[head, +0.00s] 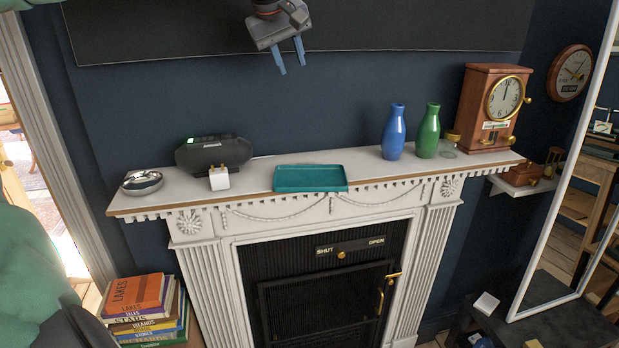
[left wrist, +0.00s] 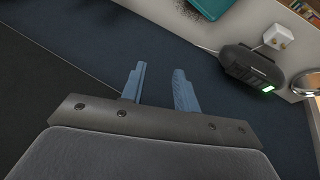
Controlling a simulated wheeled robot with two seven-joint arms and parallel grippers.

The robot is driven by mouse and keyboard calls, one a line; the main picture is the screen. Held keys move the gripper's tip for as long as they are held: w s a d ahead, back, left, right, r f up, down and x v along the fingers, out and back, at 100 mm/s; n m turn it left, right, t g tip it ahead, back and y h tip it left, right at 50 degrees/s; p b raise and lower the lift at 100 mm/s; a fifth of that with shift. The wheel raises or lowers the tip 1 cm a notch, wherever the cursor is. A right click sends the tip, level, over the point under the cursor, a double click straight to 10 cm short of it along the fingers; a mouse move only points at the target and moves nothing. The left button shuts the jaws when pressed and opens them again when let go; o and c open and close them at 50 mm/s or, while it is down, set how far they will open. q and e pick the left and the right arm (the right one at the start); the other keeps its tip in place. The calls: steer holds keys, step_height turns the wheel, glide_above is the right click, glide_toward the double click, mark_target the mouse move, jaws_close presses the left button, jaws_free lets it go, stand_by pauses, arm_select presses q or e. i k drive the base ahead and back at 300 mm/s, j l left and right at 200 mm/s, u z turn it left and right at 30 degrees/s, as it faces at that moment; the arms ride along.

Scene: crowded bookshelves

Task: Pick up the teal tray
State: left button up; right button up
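The teal tray (head: 311,178) is a shallow rectangular tray lying flat and empty on the white mantel shelf (head: 255,182), near its middle. In the left wrist view, part of the tray (left wrist: 213,8) shows at the top edge. My left gripper (head: 291,70) hangs in the air above and behind the mantel, in front of the dark panel, well above the tray and apart from it. Its two blue fingers (left wrist: 160,85) are spread with nothing between them. My right gripper does not show in either view.
A black clock radio (head: 214,153), white plug block (head: 219,179) and silver bowl (head: 142,182) stand left of the tray. A blue vase (head: 393,132), green vase (head: 428,131) and wooden clock (head: 491,107) stand right. Bare shelf lies between tray and vases.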

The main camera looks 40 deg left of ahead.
mark_target(311, 178)
steer(key=i+l+u, duration=0.1)
steer(key=l+u, duration=0.15)
steer(key=u, duration=0.15)
steer(key=i+l+u, duration=0.1)
steer(key=l+u, duration=0.65)
steer(key=i+j, duration=0.05)
steer(key=j, duration=0.05)
